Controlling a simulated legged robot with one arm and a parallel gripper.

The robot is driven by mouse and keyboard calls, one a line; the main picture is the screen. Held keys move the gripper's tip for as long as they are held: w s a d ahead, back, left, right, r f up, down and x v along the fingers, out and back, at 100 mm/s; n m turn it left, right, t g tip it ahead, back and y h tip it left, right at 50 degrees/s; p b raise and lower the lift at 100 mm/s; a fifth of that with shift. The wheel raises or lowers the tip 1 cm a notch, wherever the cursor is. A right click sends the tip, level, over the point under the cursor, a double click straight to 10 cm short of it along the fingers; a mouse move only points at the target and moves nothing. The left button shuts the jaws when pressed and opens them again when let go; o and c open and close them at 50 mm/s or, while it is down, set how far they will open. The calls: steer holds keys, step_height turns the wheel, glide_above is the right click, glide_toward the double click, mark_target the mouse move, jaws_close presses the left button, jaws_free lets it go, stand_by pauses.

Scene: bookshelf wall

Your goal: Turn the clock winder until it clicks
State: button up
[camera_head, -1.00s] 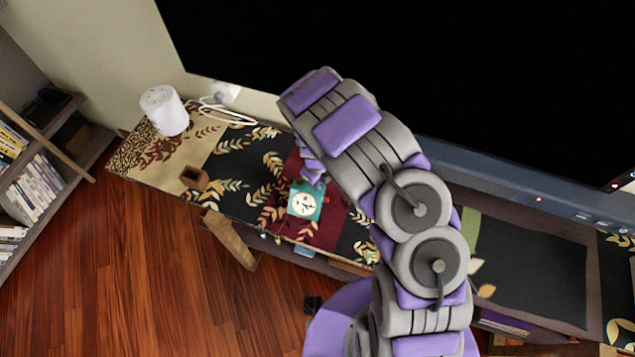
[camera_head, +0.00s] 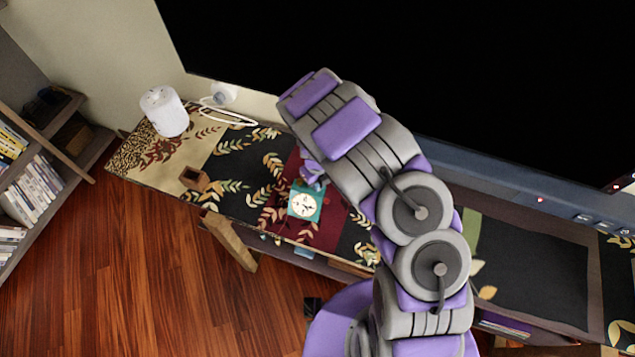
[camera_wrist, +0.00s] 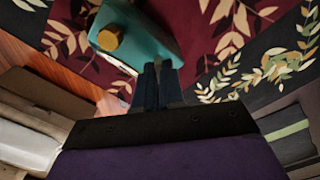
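The teal clock (camera_head: 320,190) with a white face (camera_head: 304,205) stands on the patterned runner in the head view. In the wrist view the clock (camera_wrist: 150,37) shows from its back, at top centre. Its gold winder knob (camera_wrist: 110,37) sticks out toward the camera. My gripper (camera_wrist: 158,64) has its two dark fingers side by side, shut with nothing visible between them. Their tips are by the clock's lower edge, right of and below the winder, apart from it. Contact with the clock cannot be told. In the head view my gripper (camera_head: 312,173) is partly hidden behind my arm.
A large black screen (camera_head: 450,60) rises behind. A bookshelf (camera_head: 75,165) is at the far left. Wooden floor (camera_head: 140,270) lies open in front.

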steer(key=o, duration=0.5)
step_height(320, 180, up, 17)
steer(key=shift+a+r+p, duration=0.1)
steer(key=shift+r+p, duration=0.05)
steer(key=shift+p, duration=1)
